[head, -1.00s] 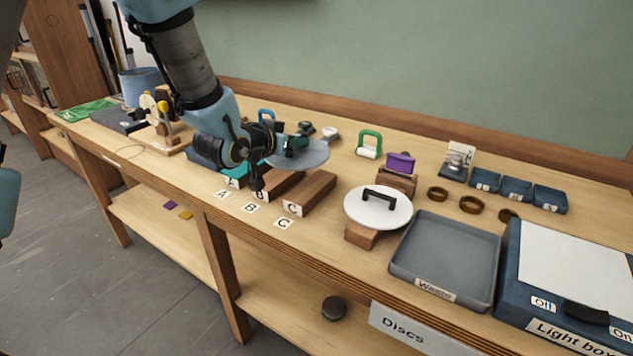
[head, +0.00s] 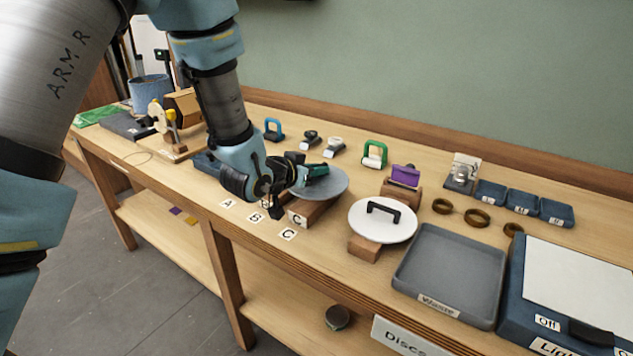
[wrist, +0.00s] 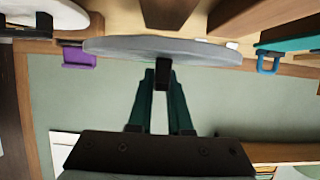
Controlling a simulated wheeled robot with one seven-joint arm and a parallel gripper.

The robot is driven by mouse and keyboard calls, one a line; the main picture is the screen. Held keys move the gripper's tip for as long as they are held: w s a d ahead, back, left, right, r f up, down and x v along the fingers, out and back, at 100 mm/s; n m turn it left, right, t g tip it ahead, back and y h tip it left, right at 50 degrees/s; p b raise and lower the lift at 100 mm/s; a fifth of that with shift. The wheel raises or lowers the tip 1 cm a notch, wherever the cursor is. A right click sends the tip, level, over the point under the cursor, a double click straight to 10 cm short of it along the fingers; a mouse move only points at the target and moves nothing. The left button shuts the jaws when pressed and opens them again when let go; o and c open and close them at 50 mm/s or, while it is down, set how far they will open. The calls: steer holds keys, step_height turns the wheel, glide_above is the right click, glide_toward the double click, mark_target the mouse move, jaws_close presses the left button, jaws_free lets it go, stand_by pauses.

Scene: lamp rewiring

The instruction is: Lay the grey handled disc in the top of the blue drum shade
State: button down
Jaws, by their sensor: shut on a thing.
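The grey disc (head: 328,182) is in my gripper (head: 301,178), which is shut on its dark handle (wrist: 163,76). In the head view the disc is over the wooden block by label C; I cannot tell whether it touches it. In the wrist view the disc (wrist: 160,47) shows nearly edge-on beyond the green fingers. The blue drum shade (head: 150,93) stands at the far left end of the bench, well away from my gripper. Its top opening is hard to make out from here.
A white disc with black handle (head: 383,221) rests on a wooden block right of my gripper. A grey Waste tray (head: 445,270) and a light box (head: 570,265) are further right. A wooden stand with yellow parts (head: 172,130) is between my gripper and the shade.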

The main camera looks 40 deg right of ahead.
mark_target(316, 184)
steer(key=shift+f+p, duration=0.55)
steer(key=shift+f, duration=1.4)
steer(key=shift+f+b, duration=0.3)
steer(key=shift+b, duration=0.05)
steer(key=c, duration=0.8)
jaws_free()
steer(key=shift+r, duration=0.1)
steer(key=shift+c, duration=0.2)
steer(key=shift+r+p, duration=0.1)
steer(key=shift+p, duration=0.4)
